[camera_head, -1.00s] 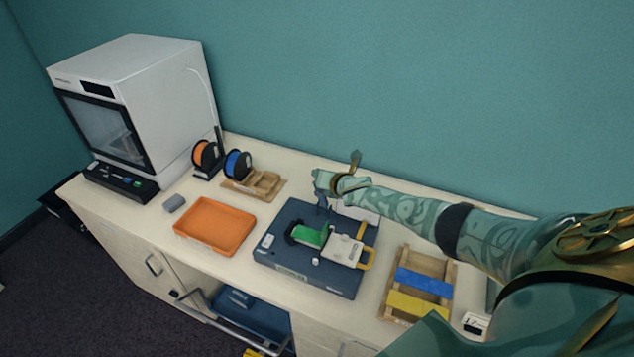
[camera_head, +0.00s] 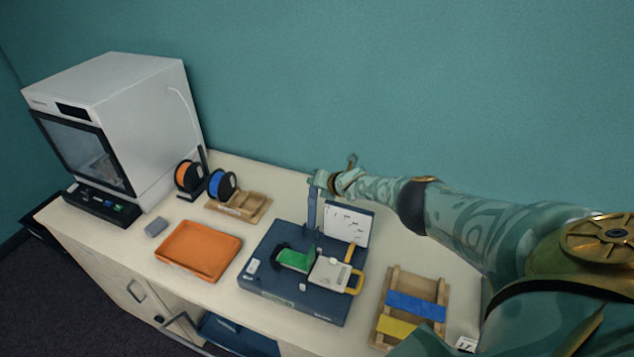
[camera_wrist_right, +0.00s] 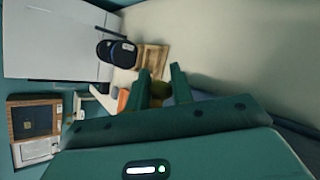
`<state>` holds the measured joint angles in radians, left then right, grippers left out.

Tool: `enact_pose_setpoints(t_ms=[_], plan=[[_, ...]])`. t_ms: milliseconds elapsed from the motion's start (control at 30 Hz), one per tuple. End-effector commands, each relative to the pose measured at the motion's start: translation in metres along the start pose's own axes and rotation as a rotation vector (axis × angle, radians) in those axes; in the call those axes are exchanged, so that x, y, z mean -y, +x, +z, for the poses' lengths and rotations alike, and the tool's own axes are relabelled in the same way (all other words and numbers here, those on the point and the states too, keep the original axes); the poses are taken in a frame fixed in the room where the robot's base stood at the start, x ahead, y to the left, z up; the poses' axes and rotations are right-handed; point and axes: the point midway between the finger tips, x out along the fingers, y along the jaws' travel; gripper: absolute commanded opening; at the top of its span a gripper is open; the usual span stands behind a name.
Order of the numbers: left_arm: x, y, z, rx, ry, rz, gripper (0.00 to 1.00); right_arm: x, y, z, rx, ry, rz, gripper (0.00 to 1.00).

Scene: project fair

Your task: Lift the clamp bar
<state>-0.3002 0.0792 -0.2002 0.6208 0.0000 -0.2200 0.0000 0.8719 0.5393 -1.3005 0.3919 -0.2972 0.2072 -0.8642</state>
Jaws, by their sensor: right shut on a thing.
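The clamp bar (camera_head: 312,212) is a dark blue bar standing roughly upright at the back of the dark blue fixture base (camera_head: 330,308). My right gripper (camera_head: 319,183) is shut on its upper end. In the right wrist view my right gripper's fingers (camera_wrist_right: 162,85) close around a small olive-yellow part, mostly hidden between them. A green block (camera_head: 296,259) and a pale block (camera_head: 328,274) with a yellow handle (camera_head: 355,281) lie on the base in front of the bar. My left gripper is not in view.
An orange tray (camera_head: 199,252) lies left of the base, a wooden rack (camera_head: 438,288) with blue and yellow pieces right of it. Behind are a white marked panel (camera_head: 347,224), filament spools (camera_head: 222,185) and a white printer (camera_head: 120,100). The teal wall bounds the back.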

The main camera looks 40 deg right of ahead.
Motion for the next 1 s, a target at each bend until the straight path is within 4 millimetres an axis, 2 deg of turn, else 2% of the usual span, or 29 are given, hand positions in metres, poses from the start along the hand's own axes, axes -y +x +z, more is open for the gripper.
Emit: enact_pose_setpoints(t_ms=[33, 533, 567, 600, 867, 1000], plan=[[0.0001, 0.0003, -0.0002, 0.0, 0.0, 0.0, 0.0, 0.0064, 0.0003, -0.0063, -0.012, -0.003, -0.011, 0.0], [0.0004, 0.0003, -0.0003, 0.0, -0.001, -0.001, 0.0, 0.0053, 0.0014, -0.0088, -0.025, 0.004, -0.006, 0.0], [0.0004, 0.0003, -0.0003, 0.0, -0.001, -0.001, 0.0, 0.0052, 0.0014, -0.0089, -0.025, 0.004, -0.006, 0.26], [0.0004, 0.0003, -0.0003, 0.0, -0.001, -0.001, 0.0, 0.0051, 0.0014, -0.009, -0.025, 0.004, -0.006, 0.29], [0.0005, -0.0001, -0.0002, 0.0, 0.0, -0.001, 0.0, 0.0044, 0.0013, -0.0091, -0.025, 0.005, -0.005, 0.29], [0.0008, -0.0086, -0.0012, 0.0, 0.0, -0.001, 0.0, 0.004, -0.0046, -0.0085, -0.027, 0.006, -0.006, 0.29]])
